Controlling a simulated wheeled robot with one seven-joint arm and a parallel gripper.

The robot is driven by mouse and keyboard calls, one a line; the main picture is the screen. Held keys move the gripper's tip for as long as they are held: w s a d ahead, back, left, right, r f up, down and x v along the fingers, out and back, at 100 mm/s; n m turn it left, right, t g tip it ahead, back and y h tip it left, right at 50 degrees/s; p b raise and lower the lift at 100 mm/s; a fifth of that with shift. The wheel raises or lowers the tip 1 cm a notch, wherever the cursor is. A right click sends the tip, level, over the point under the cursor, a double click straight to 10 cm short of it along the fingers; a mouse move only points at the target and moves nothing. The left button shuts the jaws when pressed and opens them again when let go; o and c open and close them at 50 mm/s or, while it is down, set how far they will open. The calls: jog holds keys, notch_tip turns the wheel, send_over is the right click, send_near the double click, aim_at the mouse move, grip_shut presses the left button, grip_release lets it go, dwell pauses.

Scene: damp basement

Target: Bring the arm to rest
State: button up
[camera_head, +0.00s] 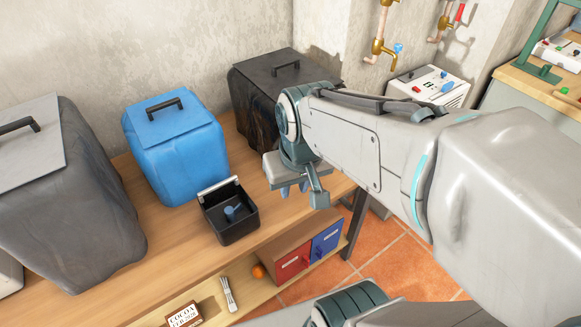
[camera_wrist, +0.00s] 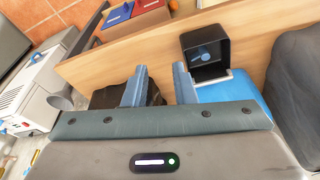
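My arm reaches from the right of the head view over the wooden table. My gripper (camera_head: 294,189) hangs above the table's right part, in front of the black bin (camera_head: 262,108). In the wrist view my gripper (camera_wrist: 160,78) has its two blue fingers apart with nothing between them. It is open and empty, and clear of the table top as far as I can tell. The arm hides part of the black bin and the table's right end.
On the table (camera_head: 175,235) stand a grey bin (camera_head: 65,200), a blue bin (camera_head: 175,150) and an open black box (camera_head: 232,233) with a blue object (camera_head: 233,212) inside. Pipes (camera_head: 381,45) line the wall.

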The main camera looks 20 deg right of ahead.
jog(key=shift+s+d, duration=0.2)
jog(key=shift+s, duration=0.35)
jog(key=shift+s+d, duration=0.15)
jog(key=shift+s, duration=0.4)
dwell(0.5)
